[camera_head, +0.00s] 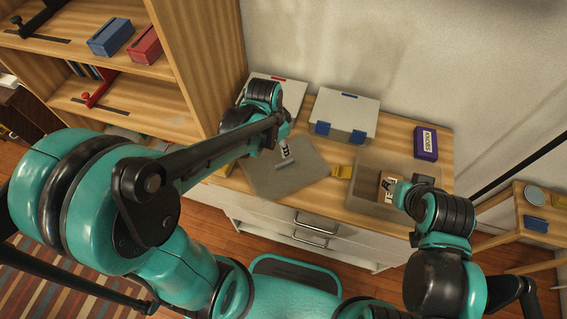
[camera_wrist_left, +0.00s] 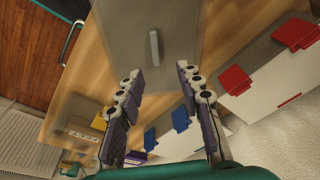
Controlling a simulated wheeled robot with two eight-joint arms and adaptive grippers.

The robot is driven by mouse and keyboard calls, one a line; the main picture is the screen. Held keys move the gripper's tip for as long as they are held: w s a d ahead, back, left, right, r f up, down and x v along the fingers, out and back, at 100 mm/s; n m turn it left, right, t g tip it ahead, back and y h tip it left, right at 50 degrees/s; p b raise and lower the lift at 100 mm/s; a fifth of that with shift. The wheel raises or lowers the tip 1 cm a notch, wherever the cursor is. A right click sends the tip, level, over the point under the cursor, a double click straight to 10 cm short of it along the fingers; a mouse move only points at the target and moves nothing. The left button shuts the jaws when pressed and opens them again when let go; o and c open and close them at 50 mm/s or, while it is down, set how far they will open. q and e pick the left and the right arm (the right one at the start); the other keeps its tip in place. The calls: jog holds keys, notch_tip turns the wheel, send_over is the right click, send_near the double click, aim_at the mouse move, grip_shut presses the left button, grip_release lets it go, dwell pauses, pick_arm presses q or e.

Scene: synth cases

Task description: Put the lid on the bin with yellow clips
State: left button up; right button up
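The grey lid (camera_head: 262,178) lies flat on the cabinet top, with a bar handle (camera_wrist_left: 154,48) in its middle. The bin with yellow clips (camera_head: 372,208) stands open to its right. A yellow clip (camera_head: 342,172) shows on its left side, also in the left wrist view (camera_wrist_left: 98,119). A labelled box (camera_head: 388,187) is inside the bin. My left gripper (camera_head: 284,150) is over the lid near the handle; in the left wrist view its fingers (camera_wrist_left: 157,72) are apart with nothing between them. My right gripper (camera_head: 400,190) is at the bin's right part, its fingers mostly hidden by my arm.
A closed bin with blue clips (camera_head: 344,112) and one with red clips (camera_head: 277,90) stand behind, against the wall. A purple box (camera_head: 426,143) is at the back right. A wooden shelf (camera_head: 205,60) rises on the left. A small side table (camera_head: 540,225) stands right.

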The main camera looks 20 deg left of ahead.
aim_at(284, 162)
pick_arm(q)
jog(key=f, duration=0.1)
jog(key=f+m, duration=0.1)
jog(key=w+d+f+g, duration=0.1)
jog(key=shift+w+m, duration=0.1)
jog(key=shift+m, duration=0.2)
notch_tip(284, 162, down, 7)
jog(key=b, duration=0.3)
jog(key=shift+r, duration=0.1)
jog(key=shift+d+f, duration=0.15)
jog(key=shift+f, duration=0.35)
grip_shut()
